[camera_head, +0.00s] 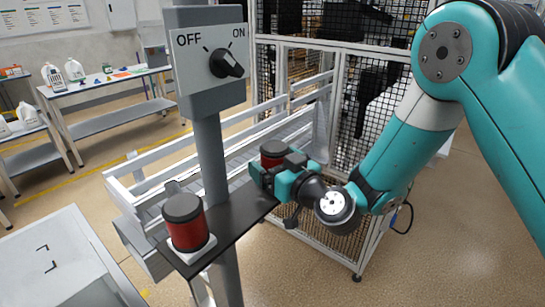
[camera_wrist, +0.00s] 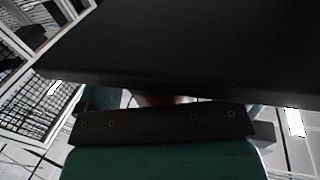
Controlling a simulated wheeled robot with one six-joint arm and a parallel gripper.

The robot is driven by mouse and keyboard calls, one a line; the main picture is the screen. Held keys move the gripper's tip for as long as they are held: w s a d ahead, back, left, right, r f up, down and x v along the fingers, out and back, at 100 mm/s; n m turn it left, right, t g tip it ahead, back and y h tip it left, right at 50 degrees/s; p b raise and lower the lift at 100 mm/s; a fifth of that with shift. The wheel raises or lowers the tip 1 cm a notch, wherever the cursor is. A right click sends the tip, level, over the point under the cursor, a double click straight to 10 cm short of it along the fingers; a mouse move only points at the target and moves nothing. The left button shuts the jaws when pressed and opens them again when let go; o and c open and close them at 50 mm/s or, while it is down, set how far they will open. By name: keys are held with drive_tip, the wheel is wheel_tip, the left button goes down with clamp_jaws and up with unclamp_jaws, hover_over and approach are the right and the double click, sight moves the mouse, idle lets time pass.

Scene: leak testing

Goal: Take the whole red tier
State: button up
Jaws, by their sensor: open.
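A red tier with black top and bottom (camera_head: 187,225) stands upright on a white square base at the near end of a dark narrow shelf (camera_head: 238,217). A second red tier with a black cap (camera_head: 272,150) shows at the far end, partly hidden by my gripper (camera_head: 262,176). My gripper is open there, close around or against this second tier; I cannot tell whether it sits between the fingers. In the wrist view a dark flat surface (camera_wrist: 190,45) fills the top, and a sliver of red (camera_wrist: 160,99) shows above the gripper's dark bar.
A grey post with an OFF/ON switch panel (camera_head: 210,60) rises beside the shelf, left of my gripper. A white-framed conveyor (camera_head: 160,178) and a mesh cage (camera_head: 300,85) stand behind. A grey-white surface (camera_head: 55,265) is at lower left. Open floor lies at lower right.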

drive_tip(key=shift+a, duration=0.15)
drive_tip(key=c, duration=1)
wheel_tip(320, 180, up, 10)
drive_tip(key=p, duration=0.6)
drive_tip(key=o, duration=0.3)
drive_tip(key=c, duration=0.7)
